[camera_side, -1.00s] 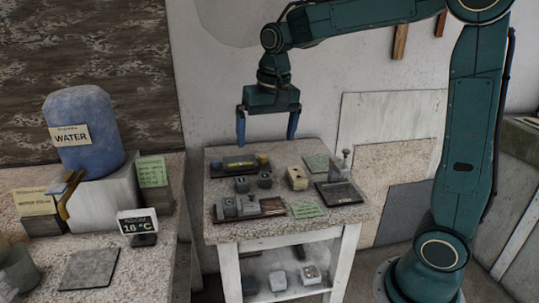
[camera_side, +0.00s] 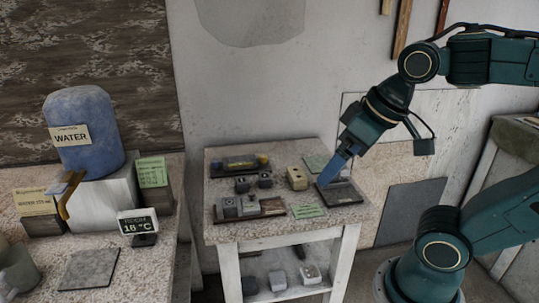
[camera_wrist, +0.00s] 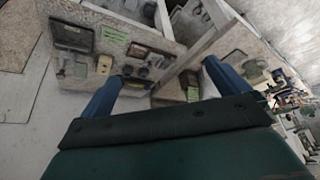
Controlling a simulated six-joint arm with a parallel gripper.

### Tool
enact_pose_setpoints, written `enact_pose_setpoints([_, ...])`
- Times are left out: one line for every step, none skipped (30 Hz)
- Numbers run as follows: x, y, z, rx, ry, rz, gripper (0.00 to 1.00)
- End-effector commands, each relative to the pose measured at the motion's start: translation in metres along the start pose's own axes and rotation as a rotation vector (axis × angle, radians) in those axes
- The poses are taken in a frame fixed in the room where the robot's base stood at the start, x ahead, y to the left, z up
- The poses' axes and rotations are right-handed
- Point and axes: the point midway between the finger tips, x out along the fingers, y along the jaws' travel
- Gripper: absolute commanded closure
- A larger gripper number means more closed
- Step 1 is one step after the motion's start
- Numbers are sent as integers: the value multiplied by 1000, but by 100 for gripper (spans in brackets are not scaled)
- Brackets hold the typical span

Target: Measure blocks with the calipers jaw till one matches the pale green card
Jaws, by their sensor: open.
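My gripper (camera_side: 328,178) is tilted down at the right of the small table. In the side view one blue finger shows, over or against the dark plate (camera_side: 345,194); contact is unclear. In the wrist view its fingers (camera_wrist: 163,70) are wide apart with nothing gripped. A pale green card (camera_side: 308,211) lies at the table's front edge. A beige block (camera_side: 297,178) with holes stands mid-table. Two dark grey blocks (camera_side: 241,184) sit left of it. Lighter grey blocks (camera_side: 230,207) stand on a brown board at the front left. I cannot make out the calipers for sure.
A dark tray (camera_side: 216,172) with a yellow and a blue piece lies at the table's back left. More blocks (camera_side: 278,280) stand on the lower shelf. The left bench holds a blue water jug (camera_side: 84,130) and a temperature display (camera_side: 138,226). A grey-green tile (camera_side: 316,162) lies behind the plate.

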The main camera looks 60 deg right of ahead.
Motion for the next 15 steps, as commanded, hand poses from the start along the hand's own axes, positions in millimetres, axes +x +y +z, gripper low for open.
enact_pose_setpoints([0, 0, 6, -15, 12, -2, 0])
enact_pose_setpoints([0, 0, 9, -23, 18, -3, 0])
enact_pose_setpoints([0, -1, 12, -33, 23, -3, 0])
enact_pose_setpoints([0, -1, 14, -38, 26, -4, 0])
enact_pose_setpoints([0, -1, 15, -42, 29, -4, 0])
enact_pose_setpoints([0, -1, 17, -47, 32, -5, 0])
enact_pose_setpoints([0, -1, 18, -49, 32, -5, 0])
enact_pose_setpoints([0, -1, 18, -51, 33, -5, 0])
enact_pose_setpoints([0, -1, 19, -52, 33, -5, 0])
enact_pose_setpoints([1, -1, 19, -53, 33, -5, 0])
enact_pose_setpoints([1, -1, 19, -53, 33, -5, 0])
enact_pose_setpoints([1, -1, 19, -52, 33, -5, 0])
enact_pose_setpoints([0, -1, 18, -52, 33, -5, 0])
enact_pose_setpoints([0, -1, 18, -52, 33, -5, 0])
enact_pose_setpoints([0, -1, 18, -52, 33, -5, 0])
